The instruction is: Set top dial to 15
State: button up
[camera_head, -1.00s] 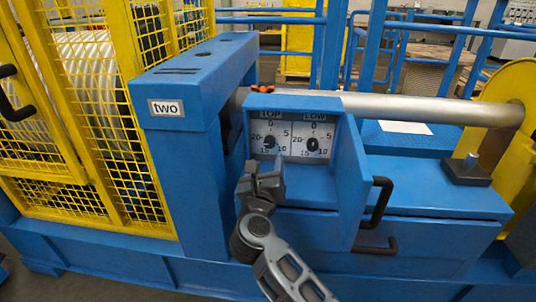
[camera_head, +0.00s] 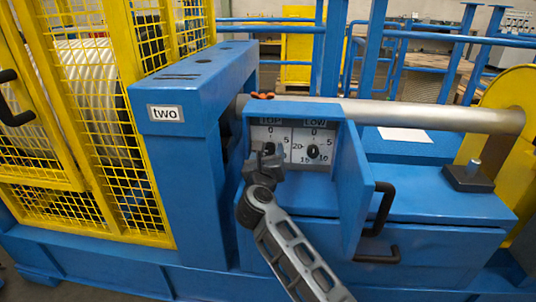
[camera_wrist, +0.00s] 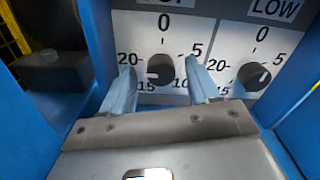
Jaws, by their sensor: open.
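The top dial (camera_wrist: 160,68) is a dark round knob on a white scale plate marked 0, 5, 10, 15 and 20. My gripper (camera_wrist: 160,74) is open, with one finger on each side of the knob. The fingers partly cover the scale near 15 and 10. I cannot tell whether they touch the knob, and its exact setting is not clear. In the head view my gripper (camera_head: 265,160) is in front of the TOP plate and hides most of that dial.
The low dial (camera_wrist: 254,76) sits close by on the right, also visible in the head view (camera_head: 314,152). Blue box walls and an open blue door (camera_head: 352,190) with a black handle (camera_head: 379,208) flank the plates. A metal shaft (camera_head: 430,116) runs behind the box.

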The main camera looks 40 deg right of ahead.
jog(key=c, duration=1)
jog(key=shift+c, duration=0.2)
jog(key=shift+r+p, duration=0.1)
jog(key=shift+p, duration=0.2)
jog(key=n+p, duration=0.1)
jog(key=p, duration=0.1)
jog(key=shift+a+r+n+p, duration=0.1)
jog(key=shift+r+n+p, duration=0.1)
jog(key=shift+n+p, duration=0.2)
jog(key=n+p, duration=0.3)
jog(key=p, duration=0.2)
jog(key=n+p, duration=0.4)
jog(key=shift+w+f+n+p, duration=0.1)
jog(key=shift+f+n+p, duration=0.05)
jog(key=shift+n+p, duration=0.25)
jog(key=shift+f+n+p, duration=0.2)
jog(key=shift+n+p, duration=1.2)
jog(key=shift+n, duration=0.4)
jog(key=shift+f, duration=0.1)
